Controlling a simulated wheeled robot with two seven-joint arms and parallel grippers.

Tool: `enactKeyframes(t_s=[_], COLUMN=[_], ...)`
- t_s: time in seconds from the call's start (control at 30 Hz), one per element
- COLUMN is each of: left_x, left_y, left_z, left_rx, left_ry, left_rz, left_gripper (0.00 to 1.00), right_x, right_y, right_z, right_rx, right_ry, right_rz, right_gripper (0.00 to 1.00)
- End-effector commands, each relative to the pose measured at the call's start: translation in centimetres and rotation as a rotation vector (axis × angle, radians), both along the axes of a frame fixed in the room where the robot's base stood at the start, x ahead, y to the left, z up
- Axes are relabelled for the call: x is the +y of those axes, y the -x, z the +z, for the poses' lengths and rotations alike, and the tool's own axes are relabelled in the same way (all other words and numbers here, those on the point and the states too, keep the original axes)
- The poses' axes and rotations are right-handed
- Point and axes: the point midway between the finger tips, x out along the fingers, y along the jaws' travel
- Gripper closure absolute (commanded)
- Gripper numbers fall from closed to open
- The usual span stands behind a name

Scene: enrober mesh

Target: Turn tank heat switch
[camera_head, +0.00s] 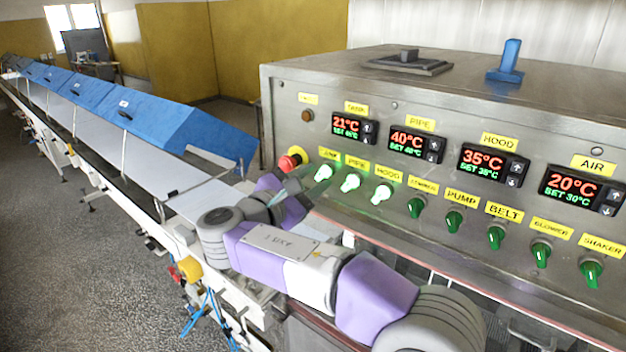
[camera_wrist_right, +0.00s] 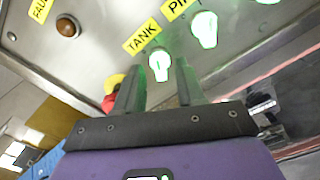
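The tank heat switch (camera_head: 323,173) is a brightly lit green knob under the yellow TANK label on the steel control panel. It also shows in the right wrist view (camera_wrist_right: 158,66), just beyond and between the fingertips. My right gripper (camera_head: 302,180) is at the panel, beside this switch. In the right wrist view, the right gripper (camera_wrist_right: 157,76) has its two dark fingers apart, one on each side of the knob. I cannot tell whether they touch it. The tank display (camera_head: 345,124) reads 21°C, set 45°C. My left gripper is not in view.
Lit pipe (camera_head: 350,183) and hood (camera_head: 381,193) switches are close on the right, followed by several unlit green switches. A red emergency button (camera_head: 289,163) with a yellow collar is close on the left. A conveyor with blue covers (camera_head: 160,120) runs off left.

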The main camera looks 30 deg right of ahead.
Motion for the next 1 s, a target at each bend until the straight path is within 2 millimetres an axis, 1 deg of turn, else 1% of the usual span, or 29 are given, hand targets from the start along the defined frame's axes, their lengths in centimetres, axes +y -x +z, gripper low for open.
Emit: enactKeyframes(t_s=[0.2,0.3,0.4,0.57,1.0], left_x=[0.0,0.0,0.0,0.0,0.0], left_y=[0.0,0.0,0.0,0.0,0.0], left_z=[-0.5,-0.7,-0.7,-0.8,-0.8], left_rx=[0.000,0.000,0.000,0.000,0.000], left_ry=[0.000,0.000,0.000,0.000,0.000], left_rz=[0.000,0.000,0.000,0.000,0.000], left_gripper=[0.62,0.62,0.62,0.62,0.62], right_x=[3.4,4.9,5.9,6.6,6.5], right_y=[1.3,1.9,2.4,2.7,2.6], right_z=[-0.1,-0.1,-0.1,0.0,-0.1], right_rx=[0.000,0.000,0.000,0.000,0.002], right_ry=[0.001,0.000,0.000,0.000,0.000], right_rz=[0.005,0.004,0.002,0.001,0.002], right_gripper=[0.62,0.62,0.62,0.62,0.62])
